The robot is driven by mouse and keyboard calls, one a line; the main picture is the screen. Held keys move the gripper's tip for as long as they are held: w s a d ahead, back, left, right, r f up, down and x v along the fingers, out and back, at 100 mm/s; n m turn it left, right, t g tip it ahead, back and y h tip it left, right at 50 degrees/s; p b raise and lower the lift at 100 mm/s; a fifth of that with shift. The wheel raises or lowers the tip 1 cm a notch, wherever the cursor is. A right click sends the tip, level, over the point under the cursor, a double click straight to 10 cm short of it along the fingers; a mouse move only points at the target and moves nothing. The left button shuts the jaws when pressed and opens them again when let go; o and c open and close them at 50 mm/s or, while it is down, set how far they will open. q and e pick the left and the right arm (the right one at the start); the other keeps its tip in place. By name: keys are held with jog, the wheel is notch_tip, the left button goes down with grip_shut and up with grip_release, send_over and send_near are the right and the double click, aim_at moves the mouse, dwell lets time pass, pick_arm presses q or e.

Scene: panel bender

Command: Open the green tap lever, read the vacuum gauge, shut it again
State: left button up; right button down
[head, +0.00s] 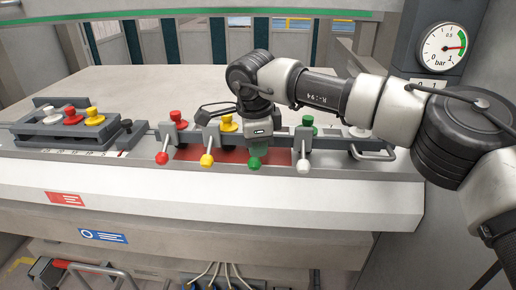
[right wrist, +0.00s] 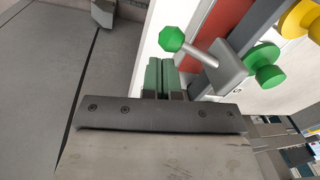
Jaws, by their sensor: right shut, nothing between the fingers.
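The green tap lever (head: 254,163) has a round green knob on a short rod, partly behind my right gripper (head: 258,150). In the right wrist view the green knob (right wrist: 171,38) stands just beyond my right gripper's tips (right wrist: 163,63), its rod running into a grey block. The right gripper is shut and empty, its two green fingers side by side; they appear apart from the knob, but contact is hard to tell. My left gripper is not in view.
The red lever (head: 162,158), yellow lever (head: 206,160) and white lever (head: 303,166) flank the green one along the console. Coloured knobs stand behind them. A metal handle (head: 373,152) sticks out at the right end. The table (head: 90,85) behind is bare.

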notch_tip(320, 180, up, 10)
jog(key=s, duration=0.1)
jog(key=shift+s+a, duration=0.2)
jog(key=shift+s, duration=0.05)
